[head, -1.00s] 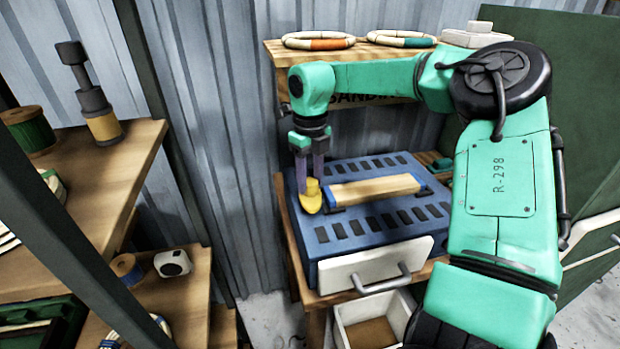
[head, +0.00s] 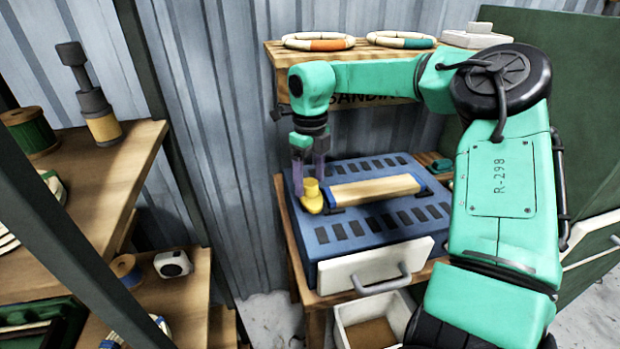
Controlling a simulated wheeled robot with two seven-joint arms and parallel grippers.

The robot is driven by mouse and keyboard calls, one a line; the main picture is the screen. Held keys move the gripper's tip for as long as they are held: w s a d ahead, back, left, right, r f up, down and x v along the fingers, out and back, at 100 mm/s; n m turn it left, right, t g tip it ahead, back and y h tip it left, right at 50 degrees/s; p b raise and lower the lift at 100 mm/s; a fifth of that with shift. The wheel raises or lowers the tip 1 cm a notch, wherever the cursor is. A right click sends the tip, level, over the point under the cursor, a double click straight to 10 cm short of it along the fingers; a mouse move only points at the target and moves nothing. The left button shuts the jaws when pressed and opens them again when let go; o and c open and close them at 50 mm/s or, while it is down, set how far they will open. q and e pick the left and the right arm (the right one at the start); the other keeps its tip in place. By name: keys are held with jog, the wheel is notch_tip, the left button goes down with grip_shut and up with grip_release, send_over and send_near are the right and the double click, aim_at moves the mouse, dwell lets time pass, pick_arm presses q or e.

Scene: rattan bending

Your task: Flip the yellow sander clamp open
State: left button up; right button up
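The yellow sander clamp (head: 312,197) sits on the left part of the blue slotted sander bed (head: 345,232), at the left end of a wooden bar (head: 375,190). My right gripper (head: 309,180) points down just above and behind the clamp, with its purple fingers close to the clamp's top. The two fingers show a gap between them. Whether they touch the clamp cannot be told. My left gripper is not in view.
The bed stands on a wooden bench with a white drawer front and grey handle (head: 382,280) facing me. A shelf (head: 285,56) with rattan rings (head: 319,41) is above and behind. A wooden rack (head: 100,180) with spools stands at the left.

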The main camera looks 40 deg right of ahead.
aim_at(310, 182)
jog(key=shift+r, duration=0.3)
notch_tip(310, 182, up, 14)
dwell(0.3)
dwell(0.4)
